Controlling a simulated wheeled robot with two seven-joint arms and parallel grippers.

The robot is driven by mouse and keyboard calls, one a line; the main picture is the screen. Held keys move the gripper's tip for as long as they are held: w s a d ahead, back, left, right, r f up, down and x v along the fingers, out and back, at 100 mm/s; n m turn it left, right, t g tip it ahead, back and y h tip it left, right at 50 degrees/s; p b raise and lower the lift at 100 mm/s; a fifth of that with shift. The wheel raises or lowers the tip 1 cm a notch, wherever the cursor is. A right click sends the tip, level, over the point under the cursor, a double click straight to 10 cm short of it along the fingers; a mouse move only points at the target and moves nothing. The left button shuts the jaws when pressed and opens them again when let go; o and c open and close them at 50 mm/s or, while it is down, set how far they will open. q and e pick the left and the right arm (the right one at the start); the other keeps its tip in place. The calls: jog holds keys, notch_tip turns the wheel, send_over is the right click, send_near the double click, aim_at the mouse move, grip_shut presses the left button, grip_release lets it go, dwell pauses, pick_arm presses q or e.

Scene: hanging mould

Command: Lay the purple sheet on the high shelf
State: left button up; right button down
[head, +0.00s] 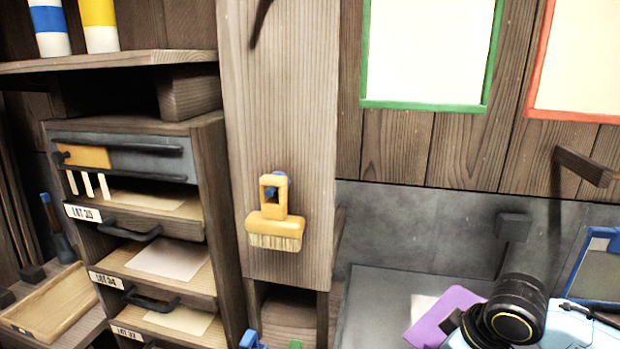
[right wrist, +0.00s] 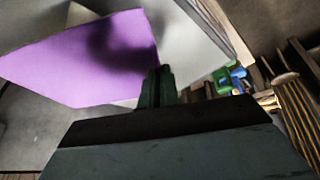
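The purple sheet (head: 441,318) shows at the lower right of the head view, tilted, with my right arm covering part of it. In the right wrist view the purple sheet (right wrist: 85,62) spreads left of my right gripper (right wrist: 158,86). The fingers are close together at the sheet's edge and look shut on it. A plank shelf (head: 120,62) at the upper left of the head view, the highest one seen, carries a blue-and-white and a yellow-and-white cylinder. My left gripper is not in view.
A drawer cabinet (head: 205,150) stands under the shelf, with pale sheets in its open drawers. A yellow brush (head: 275,228) hangs on a wooden post (head: 290,110). A peg (head: 582,166) juts from the right wall. A pale sheet (head: 420,303) lies behind the purple one.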

jog(key=shift+s+a+r+m+t+h+b, duration=0.25)
jog(key=shift+a+m+h+b, duration=0.35)
jog(key=shift+m, duration=0.75)
jog(key=shift+s+a+m+g+h+b, duration=0.1)
jog(key=shift+s+a+m+h+b, duration=0.45)
jog(key=shift+m, duration=0.75)
jog(key=shift+s+a+r+m+t+h+b, duration=0.15)
jog(key=shift+a+m+h+b, duration=0.25)
jog(key=shift+m+b, duration=0.65)
jog(key=shift+w+m+p, duration=0.1)
jog(key=shift+m+p, duration=0.2)
